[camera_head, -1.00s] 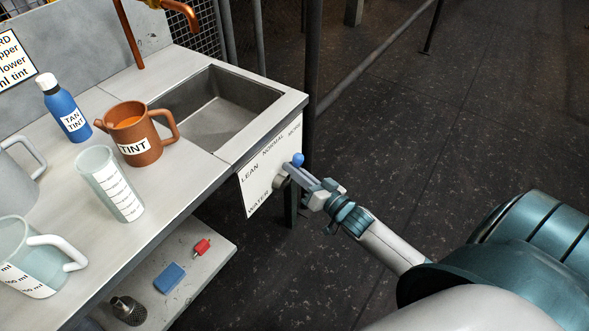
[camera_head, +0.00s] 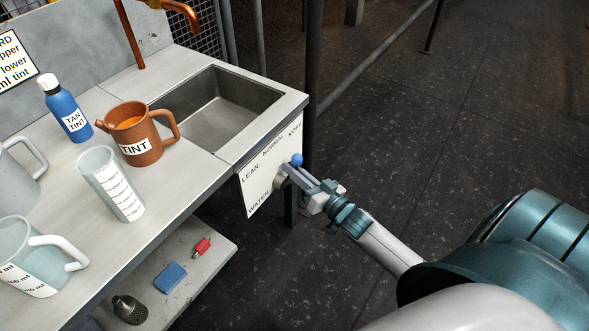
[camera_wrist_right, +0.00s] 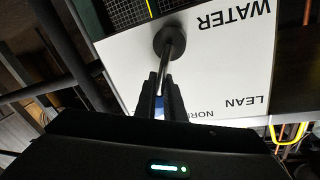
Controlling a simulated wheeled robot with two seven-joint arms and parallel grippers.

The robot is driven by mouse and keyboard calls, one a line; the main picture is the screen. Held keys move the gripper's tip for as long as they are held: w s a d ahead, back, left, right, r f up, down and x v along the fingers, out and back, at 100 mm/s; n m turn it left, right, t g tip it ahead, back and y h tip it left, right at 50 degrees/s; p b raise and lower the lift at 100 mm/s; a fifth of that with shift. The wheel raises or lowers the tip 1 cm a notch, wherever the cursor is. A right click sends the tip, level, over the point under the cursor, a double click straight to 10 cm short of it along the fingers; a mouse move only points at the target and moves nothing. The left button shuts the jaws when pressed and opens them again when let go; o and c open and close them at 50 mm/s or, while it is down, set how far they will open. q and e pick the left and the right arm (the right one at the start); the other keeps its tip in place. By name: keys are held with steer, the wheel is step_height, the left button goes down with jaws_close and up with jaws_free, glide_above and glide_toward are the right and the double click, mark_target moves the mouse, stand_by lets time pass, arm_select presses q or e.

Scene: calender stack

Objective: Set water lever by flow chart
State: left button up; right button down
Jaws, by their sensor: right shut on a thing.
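The water lever has a blue knob (camera_head: 296,160) and a round grey hub on a white panel (camera_head: 253,195) under the sink's edge. The panel reads WATER, LEAN, NORMAL and a third word at the far end, partly legible as MORE. My right gripper (camera_head: 291,168) is shut on the lever near its knob. In the right wrist view the lever's rod (camera_wrist_right: 172,70) runs from its dark hub (camera_wrist_right: 171,42) down between my fingers, toward the NORMAL label, which they partly hide. The chart sign (camera_head: 16,62) on the back wall is cut off at left. My left gripper is out of view.
On the counter stand a copper TINT jug (camera_head: 136,130), a blue TAN TINT bottle (camera_head: 66,108), a clear measuring cup (camera_head: 110,184) and other jugs. A sink (camera_head: 217,110) lies behind the panel. A blue sponge (camera_head: 170,276) lies on the lower shelf. The floor at right is clear.

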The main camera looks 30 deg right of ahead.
steer(key=n, duration=0.1)
steer(key=r+n, duration=0.1)
steer(key=shift+s+a+r+n+t+p, duration=0.1)
steer(key=shift+a+r+n+t+p, duration=0.2)
steer(key=shift+a+t, duration=0.1)
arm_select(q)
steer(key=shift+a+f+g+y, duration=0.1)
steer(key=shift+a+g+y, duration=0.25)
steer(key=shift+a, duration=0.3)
arm_select(e)
steer(key=shift+s+a+n+y, duration=0.1)
steer(key=shift+a+n+y, duration=0.2)
steer(key=shift+n, duration=0.4)
steer(key=shift+s+a+n+y, duration=0.1)
steer(key=shift+a+n+y, duration=0.15)
steer(key=shift+n, duration=0.45)
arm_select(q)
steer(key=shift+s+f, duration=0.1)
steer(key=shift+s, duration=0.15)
arm_select(e)
steer(key=c, duration=1.8)
jaws_free()
steer(key=shift+s+a, duration=0.1)
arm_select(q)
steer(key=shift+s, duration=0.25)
arm_select(e)
steer(key=shift+f, duration=0.1)
